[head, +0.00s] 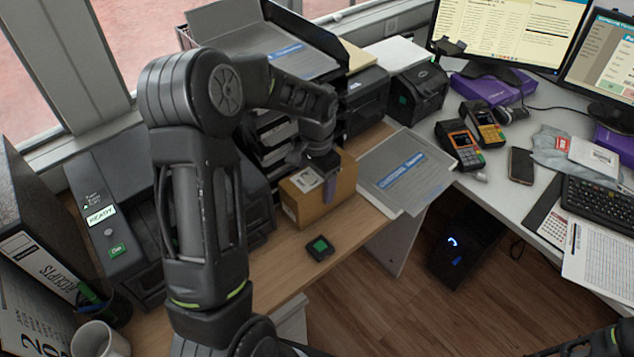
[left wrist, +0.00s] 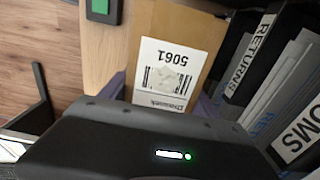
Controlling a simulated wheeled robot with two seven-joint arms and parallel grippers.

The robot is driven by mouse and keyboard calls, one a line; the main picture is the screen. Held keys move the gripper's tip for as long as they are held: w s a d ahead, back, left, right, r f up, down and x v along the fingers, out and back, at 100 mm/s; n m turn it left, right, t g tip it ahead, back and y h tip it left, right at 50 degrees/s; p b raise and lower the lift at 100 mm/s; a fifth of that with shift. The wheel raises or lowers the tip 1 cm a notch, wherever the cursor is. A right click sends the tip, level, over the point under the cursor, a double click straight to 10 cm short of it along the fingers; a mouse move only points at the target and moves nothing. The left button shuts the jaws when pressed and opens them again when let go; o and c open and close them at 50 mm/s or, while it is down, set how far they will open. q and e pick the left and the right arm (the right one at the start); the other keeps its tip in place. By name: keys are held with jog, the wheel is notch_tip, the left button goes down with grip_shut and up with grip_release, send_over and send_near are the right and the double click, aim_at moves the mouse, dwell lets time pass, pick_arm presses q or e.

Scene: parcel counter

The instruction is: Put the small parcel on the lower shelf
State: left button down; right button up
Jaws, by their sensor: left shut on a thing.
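The small parcel (head: 340,190), a brown cardboard box with a white label, is on or just above the wooden counter; I cannot tell if it touches. My left gripper (head: 324,172) reaches down onto it and is shut on it. In the left wrist view the parcel (left wrist: 200,38) shows a label with 5061 and a barcode, with purple fingers at its two sides. Behind it stands a black stack of shelves (head: 272,135); my arm and the parcel hide part of it. In the left wrist view, shelf labels read RETURNS (left wrist: 250,58) and partly OMS.
A small black block with a green top (head: 320,248) lies in front of the parcel. A grey tray with a blue label (head: 405,175) is to its right. A black READY machine (head: 105,215) stands left. Card terminals (head: 460,145) are on the white desk.

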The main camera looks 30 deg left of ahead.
pick_arm(q)
jog(key=shift+c, duration=0.8)
grip_release()
jog(key=shift+r, duration=0.1)
notch_tip(320, 180, up, 12)
jog(key=shift+r, duration=0.1)
